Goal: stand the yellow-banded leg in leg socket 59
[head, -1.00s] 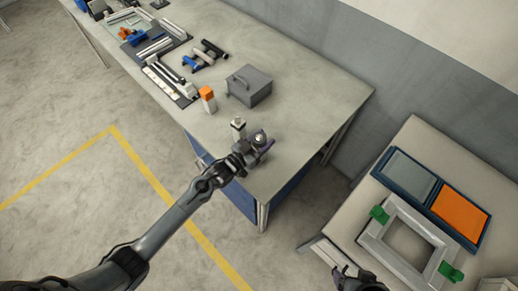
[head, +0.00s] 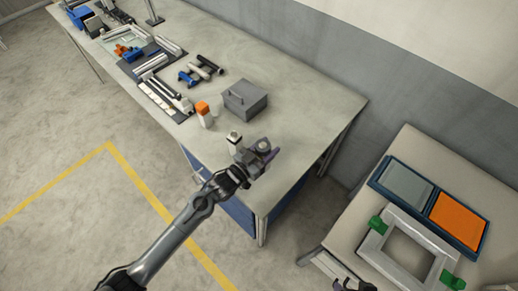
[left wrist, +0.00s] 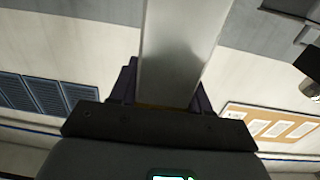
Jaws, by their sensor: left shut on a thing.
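My left gripper (head: 264,150) is above the near end of the long workbench (head: 290,165). In the left wrist view it is shut on a smooth pale-grey leg (left wrist: 182,50), which runs up out of the picture. A thin yellowish strip shows low on the leg, between the dark fingers. In the head view the held leg is hard to make out behind the gripper. A pale post with a dark top (head: 235,140) stands on the bench just left of the gripper. My right gripper (head: 352,286) is cut off at the bottom edge. No socket number is readable.
A grey box with a handle (head: 245,100) and an orange-topped bottle (head: 204,114) stand farther up the bench, before several tools and rods. On the right table, a pale square frame (head: 378,245) with green clamps lies beside a blue-edged tray (head: 438,190) with grey and orange panels.

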